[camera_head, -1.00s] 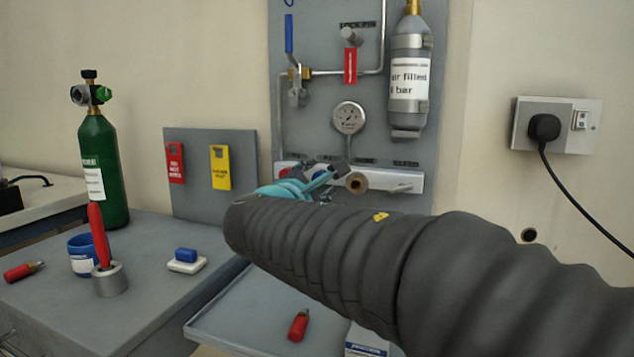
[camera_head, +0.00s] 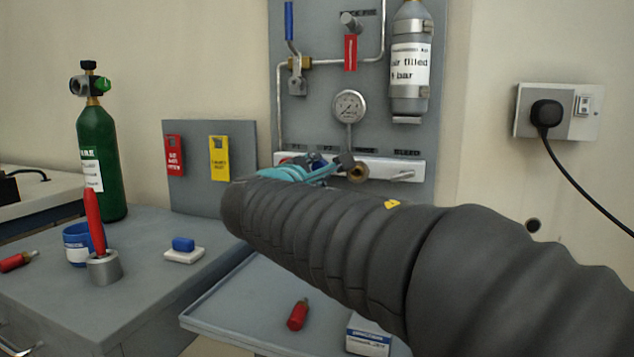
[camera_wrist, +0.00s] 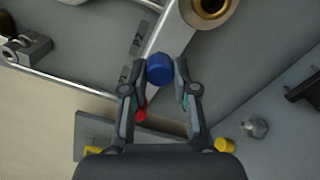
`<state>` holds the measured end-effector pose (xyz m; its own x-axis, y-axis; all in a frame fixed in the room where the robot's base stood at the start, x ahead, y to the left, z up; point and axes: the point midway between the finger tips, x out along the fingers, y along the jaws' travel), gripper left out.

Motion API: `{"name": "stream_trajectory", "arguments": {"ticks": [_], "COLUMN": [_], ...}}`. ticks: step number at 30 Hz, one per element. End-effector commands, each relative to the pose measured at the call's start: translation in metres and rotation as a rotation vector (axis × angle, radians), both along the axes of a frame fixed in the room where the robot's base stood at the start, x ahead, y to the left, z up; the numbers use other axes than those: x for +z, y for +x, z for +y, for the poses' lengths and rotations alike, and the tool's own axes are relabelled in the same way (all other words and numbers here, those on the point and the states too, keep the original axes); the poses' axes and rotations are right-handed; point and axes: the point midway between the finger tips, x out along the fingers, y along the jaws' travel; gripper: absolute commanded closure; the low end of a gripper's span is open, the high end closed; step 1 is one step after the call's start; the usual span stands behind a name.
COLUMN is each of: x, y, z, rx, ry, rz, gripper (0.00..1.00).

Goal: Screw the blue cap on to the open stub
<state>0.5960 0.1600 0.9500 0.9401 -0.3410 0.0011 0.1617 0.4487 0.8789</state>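The blue cap (camera_wrist: 160,68) sits between the fingertips of my gripper (camera_wrist: 160,75) in the wrist view. Both fingertips appear to touch its sides. The cap lies over the white manifold bar near the P2 label, where it hides any stub behind it. I cannot tell whether it touches a stub or is seated. A brass fitting with an open mouth (camera_wrist: 210,8) stands at the top edge of the wrist view. It also shows in the head view (camera_head: 358,172), right of my gripper (camera_head: 320,170). My arm hides much of the manifold's front there.
A red cap (camera_wrist: 140,115) is beside the left finger. The gauge (camera_head: 349,106) and pipes are above the manifold (camera_head: 385,170). The left bench holds a green cylinder (camera_head: 100,160) and small items.

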Motion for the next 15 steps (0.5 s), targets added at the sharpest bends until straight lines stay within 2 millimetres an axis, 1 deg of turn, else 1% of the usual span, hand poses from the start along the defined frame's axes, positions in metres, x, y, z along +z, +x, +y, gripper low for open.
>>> {"name": "stream_trajectory", "arguments": {"ticks": [1, 3, 11, 15], "x": [0.0005, 0.0007, 0.0005, 0.0007], "y": [0.0001, 0.0001, 0.0000, -0.0060], "z": [0.0000, 0.0000, 0.0002, 0.0029], "rx": [0.000, 0.000, 0.000, 0.002], "ry": [-0.004, -0.005, -0.006, -0.006], "rz": [0.003, 0.003, 0.003, 0.003], "gripper": [0.57, 0.43, 0.43, 0.43]}}
